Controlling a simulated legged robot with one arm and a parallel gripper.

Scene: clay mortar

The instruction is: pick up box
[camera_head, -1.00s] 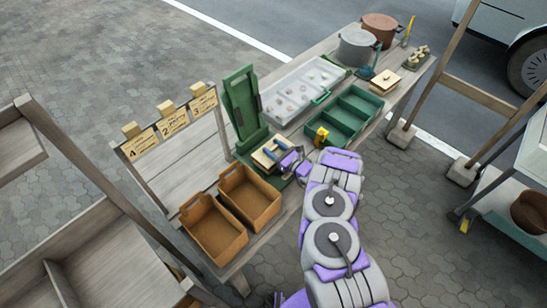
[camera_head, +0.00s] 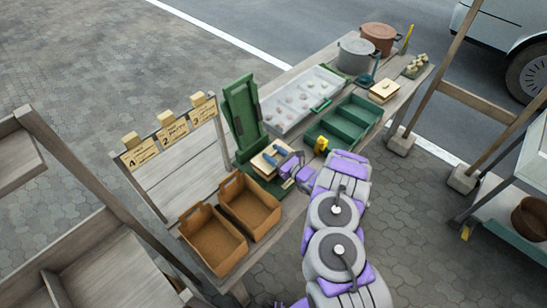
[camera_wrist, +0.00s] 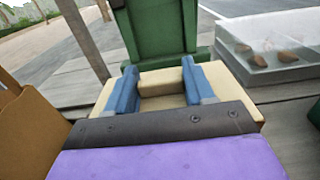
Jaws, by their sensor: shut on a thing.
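A pale wooden box (camera_head: 259,165) with a flat top sits at the foot of a green upright stand (camera_head: 241,112) on the long table. In the wrist view the box's pale top (camera_wrist: 222,86) spreads under my fingers, and a raised pale block (camera_wrist: 162,82) stands between them. My gripper (camera_head: 275,156) is over the box with its two blue fingers shut on that block. The fingers also show in the wrist view (camera_wrist: 161,88), one on each side of the block. I cannot tell whether the box is clear of the surface.
Two open brown boxes (camera_head: 249,205) stand left of my gripper. A clear-lidded tray (camera_head: 297,98), a green divided tray (camera_head: 351,121) and a yellow object (camera_head: 321,145) are to the right. Two pots (camera_head: 378,38) and a second pale lidded box (camera_head: 384,91) are farther along the table (camera_head: 222,256).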

